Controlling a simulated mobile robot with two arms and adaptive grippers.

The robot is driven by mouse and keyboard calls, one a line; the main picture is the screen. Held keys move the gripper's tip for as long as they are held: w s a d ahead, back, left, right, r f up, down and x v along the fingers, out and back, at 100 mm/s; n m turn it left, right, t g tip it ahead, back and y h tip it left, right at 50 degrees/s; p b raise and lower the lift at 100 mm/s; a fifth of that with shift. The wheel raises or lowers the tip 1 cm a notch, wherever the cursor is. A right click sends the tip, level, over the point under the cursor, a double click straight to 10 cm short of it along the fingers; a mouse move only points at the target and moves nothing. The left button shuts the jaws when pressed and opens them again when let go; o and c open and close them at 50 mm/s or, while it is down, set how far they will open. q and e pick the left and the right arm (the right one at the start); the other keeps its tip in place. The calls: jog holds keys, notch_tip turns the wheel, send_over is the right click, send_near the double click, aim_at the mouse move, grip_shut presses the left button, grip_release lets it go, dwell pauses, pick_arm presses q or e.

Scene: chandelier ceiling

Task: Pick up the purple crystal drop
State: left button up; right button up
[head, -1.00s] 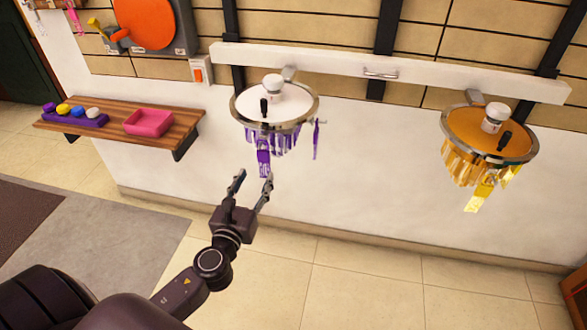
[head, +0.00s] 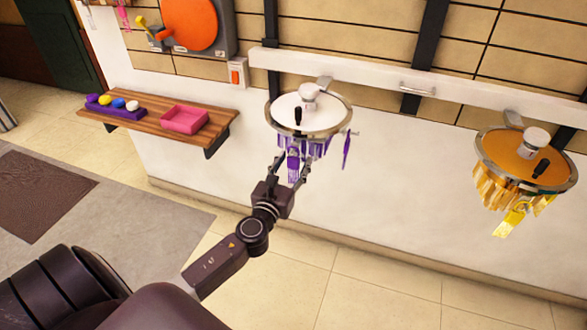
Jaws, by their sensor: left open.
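A slender purple crystal drop (head: 346,152) hangs by itself from a small peg at the right side of the near chandelier's rim. A wider purple piece (head: 293,168) hangs below the purple fringe of the same chandelier (head: 335,127). My left gripper (head: 292,163) is open, with its fingers pointing up on either side of this wider piece. I cannot tell whether the fingers touch it. The slender drop is to the right of the gripper, apart from it. My right gripper is not in view.
An amber chandelier (head: 485,180) with a yellow hanging piece (head: 510,220) is at the right. A white rail (head: 380,75) runs along the wall. At the left, a wooden shelf (head: 160,120) holds a pink tray (head: 185,119) and a purple holder with several coloured balls.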

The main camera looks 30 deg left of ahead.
pick_arm(q)
jog(key=c, duration=1.2)
grip_shut()
jog(key=shift+r, duration=0.15)
